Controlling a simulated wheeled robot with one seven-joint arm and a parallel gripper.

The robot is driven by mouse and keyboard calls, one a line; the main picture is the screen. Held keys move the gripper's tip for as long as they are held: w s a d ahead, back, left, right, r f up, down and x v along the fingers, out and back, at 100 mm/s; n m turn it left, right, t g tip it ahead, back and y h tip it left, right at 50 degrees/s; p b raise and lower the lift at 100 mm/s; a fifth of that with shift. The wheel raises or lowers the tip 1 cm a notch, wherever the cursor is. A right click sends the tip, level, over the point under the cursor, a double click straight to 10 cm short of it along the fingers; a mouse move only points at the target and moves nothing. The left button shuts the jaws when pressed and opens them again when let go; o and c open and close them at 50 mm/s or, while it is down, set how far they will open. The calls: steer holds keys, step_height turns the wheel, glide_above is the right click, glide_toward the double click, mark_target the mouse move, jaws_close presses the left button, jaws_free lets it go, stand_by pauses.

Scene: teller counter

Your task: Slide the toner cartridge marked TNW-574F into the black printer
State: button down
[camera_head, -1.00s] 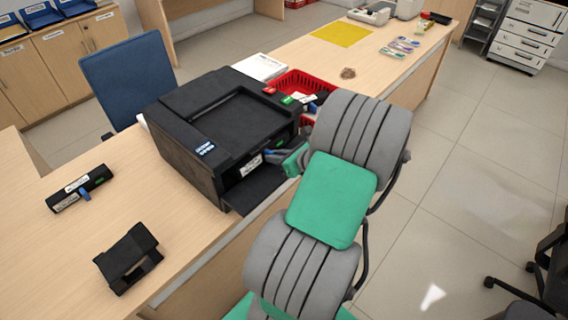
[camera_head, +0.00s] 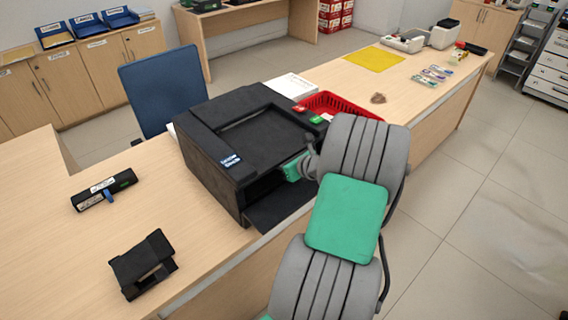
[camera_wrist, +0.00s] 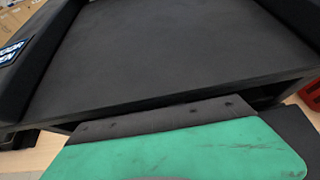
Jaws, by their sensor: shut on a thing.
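The black printer (camera_head: 250,125) stands on the counter with its front flap (camera_head: 280,207) folded down. My green and grey gripper (camera_head: 295,168) reaches into the right part of its front opening. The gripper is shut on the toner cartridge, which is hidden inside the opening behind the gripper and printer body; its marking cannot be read. The wrist view shows the printer's top (camera_wrist: 180,50) and the green gripper housing (camera_wrist: 190,152) close below its front edge. The fingertips are hidden there.
Another black cartridge (camera_head: 104,190) with a blue tab lies on the counter at left. A black open holder (camera_head: 143,264) stands near the front edge. A red basket (camera_head: 340,104) is close behind the printer's right side. The counter at left is mostly clear.

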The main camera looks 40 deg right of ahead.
stand_by(0.4)
steer(key=c, duration=1.3)
jaws_free()
steer(key=shift+s, duration=0.15)
